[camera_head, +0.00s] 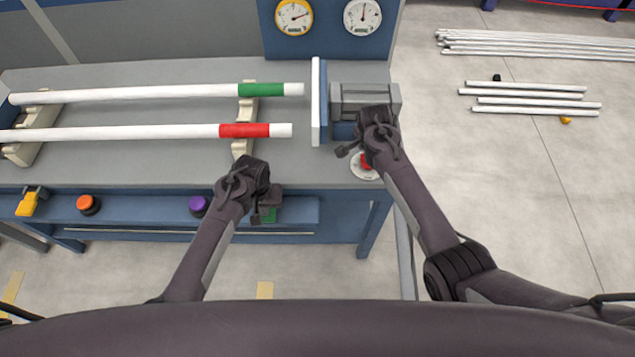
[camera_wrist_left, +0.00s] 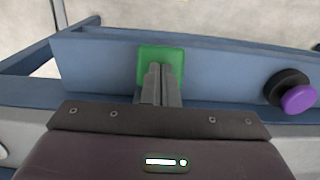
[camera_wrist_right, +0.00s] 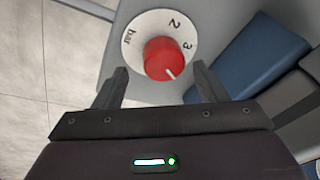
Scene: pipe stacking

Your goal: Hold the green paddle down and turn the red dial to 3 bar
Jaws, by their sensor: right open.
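The green paddle (camera_head: 269,216) is on the blue front rail of the bench. My left gripper (camera_head: 266,197) is over it with its fingers together; in the left wrist view they overlap the green paddle (camera_wrist_left: 146,62), and I cannot tell whether they press it. The red dial (camera_head: 366,160) sits on a white scale plate at the bench's right front. My right gripper (camera_head: 357,151) is just above it, open. In the right wrist view the red dial (camera_wrist_right: 163,58) lies ahead between the fingers, not gripped. Its white pointer line points to the lower right, away from the "3" mark.
A yellow-rimmed gauge (camera_head: 293,16) and a white gauge (camera_head: 362,16) are on the blue panel behind. White pipes with green (camera_head: 262,90) and red (camera_head: 244,130) bands lie on cradles. A purple button (camera_head: 199,205) and an orange button (camera_head: 87,204) are left along the rail.

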